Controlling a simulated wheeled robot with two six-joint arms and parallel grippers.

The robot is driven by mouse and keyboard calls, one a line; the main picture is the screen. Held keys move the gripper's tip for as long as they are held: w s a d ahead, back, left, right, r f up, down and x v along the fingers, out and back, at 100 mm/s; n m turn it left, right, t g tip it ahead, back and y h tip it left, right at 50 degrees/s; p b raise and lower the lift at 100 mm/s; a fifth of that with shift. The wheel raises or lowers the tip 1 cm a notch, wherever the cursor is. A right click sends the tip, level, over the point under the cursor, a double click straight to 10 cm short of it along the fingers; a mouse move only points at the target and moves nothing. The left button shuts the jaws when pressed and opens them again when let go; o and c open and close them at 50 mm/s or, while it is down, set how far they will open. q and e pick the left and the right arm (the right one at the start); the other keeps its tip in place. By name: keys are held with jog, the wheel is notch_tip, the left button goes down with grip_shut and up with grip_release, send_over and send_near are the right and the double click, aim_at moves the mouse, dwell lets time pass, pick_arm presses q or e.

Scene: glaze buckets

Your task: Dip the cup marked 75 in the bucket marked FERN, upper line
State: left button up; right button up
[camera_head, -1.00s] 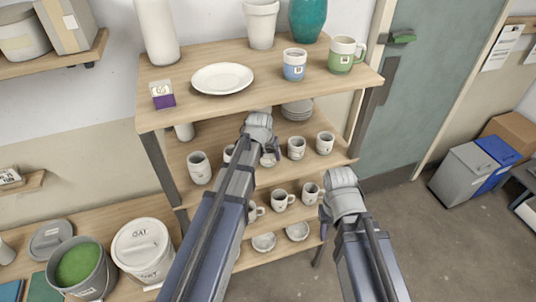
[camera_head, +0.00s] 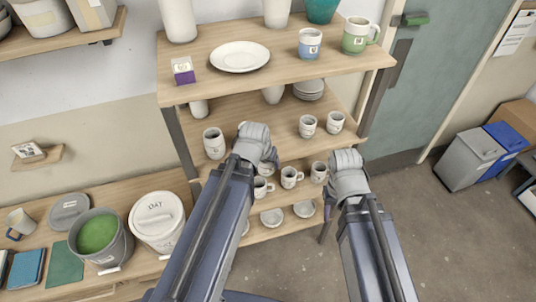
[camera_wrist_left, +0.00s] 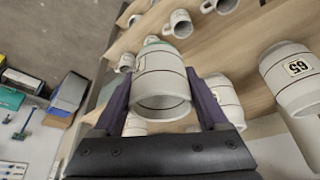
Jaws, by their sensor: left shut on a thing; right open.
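My left gripper (camera_head: 262,148) is in front of the middle shelves. In the left wrist view it (camera_wrist_left: 160,98) is shut on a white cup (camera_wrist_left: 160,72) with dark lines, its open rim towards the camera. No number shows on this cup, and my gripper hides it in the head view. An open grey bucket of green glaze (camera_head: 97,235) stands on the low bench at the left; its label cannot be read. My right gripper (camera_head: 347,160) is open and empty at the right of the shelves, its fingers mostly hidden.
A cup marked 65 (camera_wrist_left: 300,68) stands close right of the held cup. Several cups and mugs fill the shelves.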

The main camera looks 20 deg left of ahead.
pick_arm(q)
jog(key=shift+s+r, duration=0.25)
jog(key=shift+s, duration=0.75)
jog(key=b+x, duration=0.2)
jog(key=shift+w+f, duration=0.15)
jog(key=shift+f, duration=0.2)
notch_tip(320, 180, down, 12)
jog(key=b, duration=1.2)
jog(key=shift+s, duration=0.2)
pick_arm(e)
notch_tip(320, 180, down, 14)
jog(key=s, duration=0.1)
jog(key=shift+f, duration=0.15)
pick_arm(q)
jog(key=shift+a, duration=0.1)
pick_arm(e)
jog(key=shift+s+a, duration=0.1)
